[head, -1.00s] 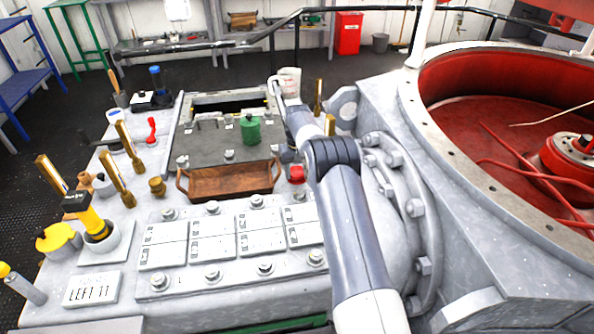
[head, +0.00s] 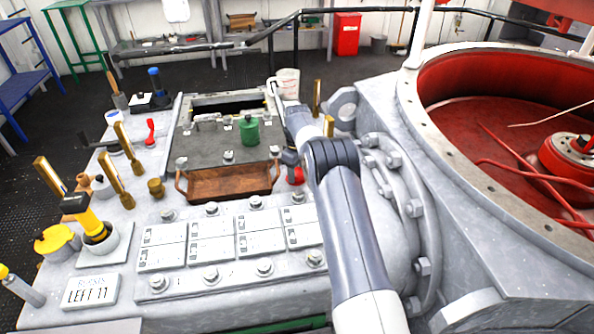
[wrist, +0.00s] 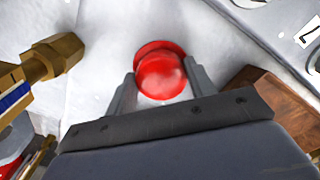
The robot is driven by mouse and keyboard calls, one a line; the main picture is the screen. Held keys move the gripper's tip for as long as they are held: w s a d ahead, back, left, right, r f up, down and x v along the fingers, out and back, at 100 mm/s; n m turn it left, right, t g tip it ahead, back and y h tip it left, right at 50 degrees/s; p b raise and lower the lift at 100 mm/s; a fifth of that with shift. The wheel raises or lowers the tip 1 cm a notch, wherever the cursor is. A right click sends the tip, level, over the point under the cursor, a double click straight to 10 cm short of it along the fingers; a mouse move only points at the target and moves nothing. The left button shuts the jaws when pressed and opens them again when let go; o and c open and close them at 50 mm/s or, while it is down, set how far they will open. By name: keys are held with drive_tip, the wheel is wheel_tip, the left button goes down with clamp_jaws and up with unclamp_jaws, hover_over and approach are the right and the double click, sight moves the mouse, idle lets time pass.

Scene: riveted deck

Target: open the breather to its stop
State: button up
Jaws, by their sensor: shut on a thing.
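A red round cap (wrist: 160,76), which appears to be the breather, stands on the pale deck and fills the gap between my fingers in the wrist view. In the head view its red side (head: 297,176) shows below my wrist, right of the brown tray. My gripper (wrist: 160,90) is shut on the cap, one finger on each side. In the head view my gripper (head: 290,160) is partly hidden by my own arm. The base of the cap is hidden, and how far it is turned cannot be told.
The brown tray (head: 230,182) lies close left of the cap. A green canister (head: 249,130) stands behind it on a dark plate. A brass fitting (wrist: 42,72) is near my gripper in the wrist view. A large flanged housing (head: 415,190) rises at right.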

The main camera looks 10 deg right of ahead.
sight(297, 172)
drive_tip(key=shift+s+f, duration=0.1)
drive_tip(key=shift+f, duration=0.15)
drive_tip(key=o, duration=1)
drive_tip(key=shift+r, duration=0.1)
drive_tip(key=shift+c, duration=0.2)
drive_tip(key=shift+r, duration=0.1)
wheel_tip(297, 172, up, 11)
drive_tip(key=shift+f, duration=0.2)
wheel_tip(297, 172, down, 11)
drive_tip(key=shift+r, duration=0.2)
